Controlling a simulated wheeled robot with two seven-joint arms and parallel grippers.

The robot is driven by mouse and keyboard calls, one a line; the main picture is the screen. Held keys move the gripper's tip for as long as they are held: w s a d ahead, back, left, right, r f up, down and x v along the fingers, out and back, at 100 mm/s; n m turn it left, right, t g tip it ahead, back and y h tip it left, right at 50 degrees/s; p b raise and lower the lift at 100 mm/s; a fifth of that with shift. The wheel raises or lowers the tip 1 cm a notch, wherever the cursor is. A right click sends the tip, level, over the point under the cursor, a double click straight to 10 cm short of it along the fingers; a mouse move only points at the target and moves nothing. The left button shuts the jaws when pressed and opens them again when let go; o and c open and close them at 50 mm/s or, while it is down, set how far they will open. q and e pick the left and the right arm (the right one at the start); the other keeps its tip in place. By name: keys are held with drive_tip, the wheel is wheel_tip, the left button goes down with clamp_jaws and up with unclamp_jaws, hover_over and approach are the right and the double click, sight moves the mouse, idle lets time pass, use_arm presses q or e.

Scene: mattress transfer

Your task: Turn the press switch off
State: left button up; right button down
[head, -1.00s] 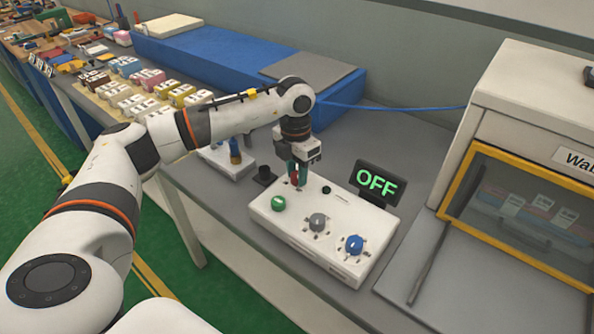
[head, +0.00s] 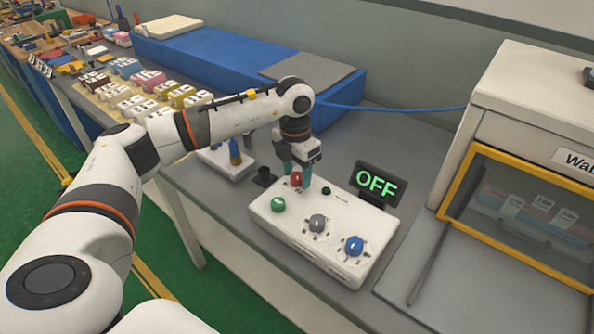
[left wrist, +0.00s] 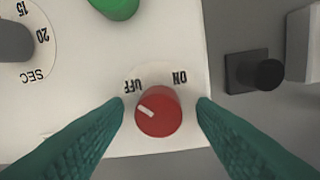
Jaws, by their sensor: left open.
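The white control box (head: 290,238) stands on the grey bench and carries a red knob (head: 296,180), a green button (head: 278,205), a grey dial (head: 318,222) and a blue dial (head: 354,244). A display (head: 377,184) behind the box reads OFF in green. My left gripper (head: 297,187) is over the red knob with its teal fingers open on either side. In the left wrist view the red knob (left wrist: 159,112) lies between the two fingertips (left wrist: 161,107), apart from both. The knob's white mark points toward the OFF label. My right gripper is out of view.
A small black switch (head: 265,176) stands just left of the box, near a white stand (head: 226,162). A white cabinet with a yellow-framed window (head: 525,205) is at the right. Several coloured boxes (head: 140,90) and a blue mattress (head: 215,55) lie farther back.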

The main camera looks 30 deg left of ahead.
sight(295, 174)
use_arm(q)
wheel_tip(295, 174, up, 12)
drive_tip(key=b, duration=0.1)
drive_tip(key=shift+a, duration=0.25)
idle(0.5)
